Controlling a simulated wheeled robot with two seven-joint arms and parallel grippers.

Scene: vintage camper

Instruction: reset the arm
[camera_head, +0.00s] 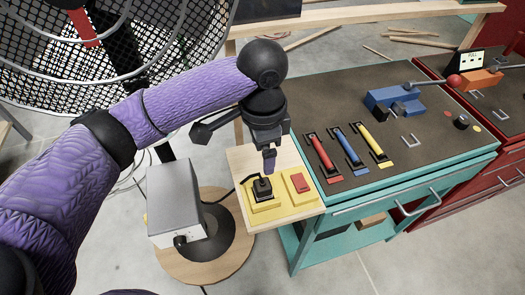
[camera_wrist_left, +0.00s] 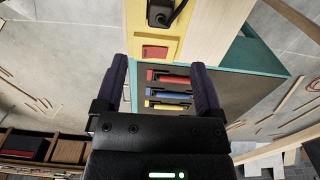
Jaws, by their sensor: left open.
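My left arm (camera_head: 160,105), in a purple sleeve, reaches in from the left of the head view. My left gripper (camera_head: 268,160) points down above the light wooden side board, close to the black plug on a yellow base (camera_head: 262,188) and the red switch on a yellow base (camera_head: 299,186). In the left wrist view the two dark fingers of my left gripper (camera_wrist_left: 162,75) stand wide apart with nothing between them. The red switch (camera_wrist_left: 155,52) and the black plug (camera_wrist_left: 160,13) show beyond them. My right gripper is in neither view.
A teal workbench (camera_head: 400,185) carries red (camera_head: 320,152), blue (camera_head: 350,150) and yellow (camera_head: 372,145) handles and a blue vise-like tool (camera_head: 393,100). A grey box (camera_head: 175,203) stands below my arm. A large mesh fan guard (camera_head: 150,50) is behind my arm.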

